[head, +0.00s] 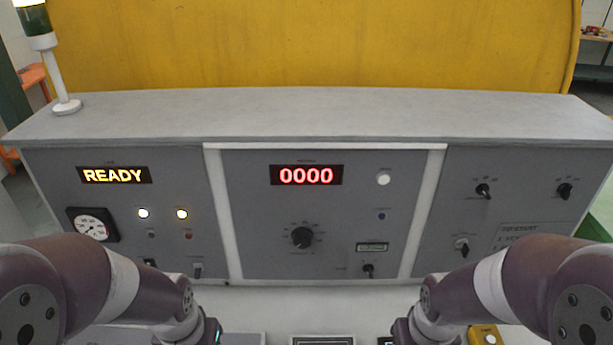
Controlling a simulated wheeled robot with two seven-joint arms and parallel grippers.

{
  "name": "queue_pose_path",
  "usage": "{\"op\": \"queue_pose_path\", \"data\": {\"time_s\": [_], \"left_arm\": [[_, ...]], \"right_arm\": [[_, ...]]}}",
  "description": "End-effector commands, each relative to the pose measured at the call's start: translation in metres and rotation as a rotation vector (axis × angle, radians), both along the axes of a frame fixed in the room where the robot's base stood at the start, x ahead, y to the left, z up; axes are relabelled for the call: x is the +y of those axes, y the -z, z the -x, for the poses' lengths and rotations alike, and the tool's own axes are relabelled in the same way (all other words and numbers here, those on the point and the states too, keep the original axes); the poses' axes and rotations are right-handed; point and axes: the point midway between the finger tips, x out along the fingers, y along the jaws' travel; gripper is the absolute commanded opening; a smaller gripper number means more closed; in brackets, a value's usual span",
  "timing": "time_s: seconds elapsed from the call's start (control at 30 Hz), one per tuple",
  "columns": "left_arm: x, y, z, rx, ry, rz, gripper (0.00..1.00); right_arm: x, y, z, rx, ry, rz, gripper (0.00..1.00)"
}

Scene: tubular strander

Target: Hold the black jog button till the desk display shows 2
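The desk display (306,175) in the middle panel shows 0000 in red digits. I cannot pick out the black jog button with certainty; small dark controls sit low on the panels, and my arms cover part of the lower desk. My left arm comes in from the lower left and my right arm from the lower right. Both bend down towards the bottom edge of the head view, in front of the desk. The fingers of both grippers are below the picture.
An amber READY display (114,175) and a round gauge (92,224) are on the left panel. A large black knob (302,237) is on the middle panel, with rotary switches on the right. A yellow box (486,335) sits at the bottom right, close to my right arm.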

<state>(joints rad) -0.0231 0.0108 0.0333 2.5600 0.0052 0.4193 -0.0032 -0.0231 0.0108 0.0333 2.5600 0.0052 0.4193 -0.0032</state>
Motion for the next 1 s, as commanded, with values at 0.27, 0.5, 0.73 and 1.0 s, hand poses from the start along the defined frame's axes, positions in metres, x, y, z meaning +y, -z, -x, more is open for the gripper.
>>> {"op": "queue_pose_path", "data": {"time_s": [0.27,0.5,0.73,1.0], "left_arm": [[0.0,0.0,0.0,0.0,0.0,0.0,0.0],[0.0,0.0,0.0,0.0,0.0,0.0,0.0],[0.0,0.0,0.0,0.0,0.0,0.0,0.0],[0.0,0.0,0.0,0.0,0.0,0.0,0.0]], "right_arm": [[0.0,0.0,0.0,0.0,0.0,0.0,0.0],[0.0,0.0,0.0,0.0,0.0,0.0,0.0],[0.0,0.0,0.0,0.0,0.0,0.0,0.0],[0.0,0.0,0.0,0.0,0.0,0.0,0.0]]}}
